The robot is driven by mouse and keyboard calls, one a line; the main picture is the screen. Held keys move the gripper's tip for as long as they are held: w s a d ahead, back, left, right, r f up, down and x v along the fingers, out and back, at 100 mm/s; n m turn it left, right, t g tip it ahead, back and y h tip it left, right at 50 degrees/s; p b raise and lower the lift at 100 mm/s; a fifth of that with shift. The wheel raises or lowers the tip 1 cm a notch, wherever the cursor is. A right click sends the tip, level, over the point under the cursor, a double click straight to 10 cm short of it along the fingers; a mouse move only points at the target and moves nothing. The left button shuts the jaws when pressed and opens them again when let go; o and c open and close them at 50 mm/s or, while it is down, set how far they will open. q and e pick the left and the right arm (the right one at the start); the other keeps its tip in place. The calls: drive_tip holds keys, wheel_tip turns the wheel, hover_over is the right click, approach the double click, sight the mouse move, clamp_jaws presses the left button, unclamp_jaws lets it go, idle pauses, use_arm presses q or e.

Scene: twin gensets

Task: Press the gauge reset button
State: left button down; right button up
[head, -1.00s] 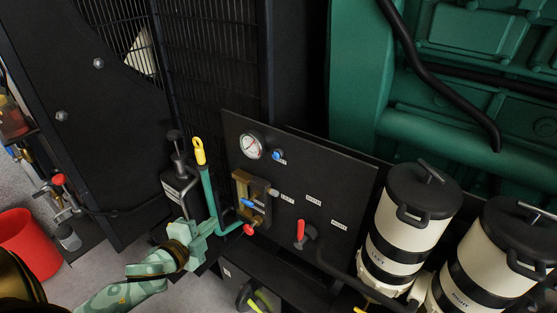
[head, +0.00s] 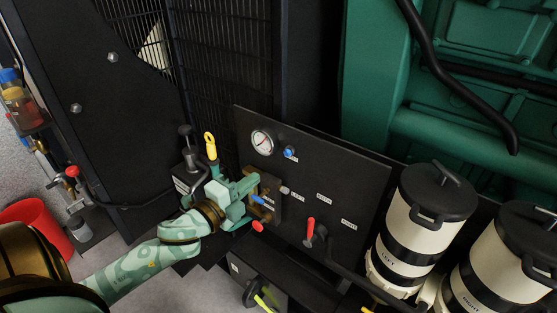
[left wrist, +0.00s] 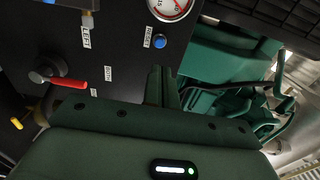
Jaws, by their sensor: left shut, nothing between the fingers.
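The gauge reset button is a small blue button (head: 290,153) on the black panel (head: 345,185), just right of the round white dial gauge (head: 262,142). In the left wrist view the blue button (left wrist: 159,42) sits by a RESET label, below the gauge (left wrist: 170,8). My left gripper (head: 256,181) is pale green, shut and empty. It is left of and below the button, in front of the brass valve block (head: 268,197), partly covering it. In the left wrist view the shut fingers (left wrist: 162,72) point up towards the button, apart from it. My right gripper is not in view.
A red-handled lever (head: 310,230) sits low on the panel. A yellow-ringed dipstick (head: 210,146) stands left of the gripper. Two cream filter canisters (head: 400,226) stand right of the panel. A red bucket (head: 38,224) is at far left.

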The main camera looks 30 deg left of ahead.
sight(286, 154)
use_arm(q)
drive_tip(key=w, duration=0.7)
drive_tip(key=w+b, duration=0.1)
drive_tip(key=w, duration=0.2)
drive_tip(key=shift+w+d+f, duration=0.1)
drive_tip(key=shift+w+d, duration=0.05)
drive_tip(key=shift+d, duration=0.25)
drive_tip(key=shift+w, duration=0.25)
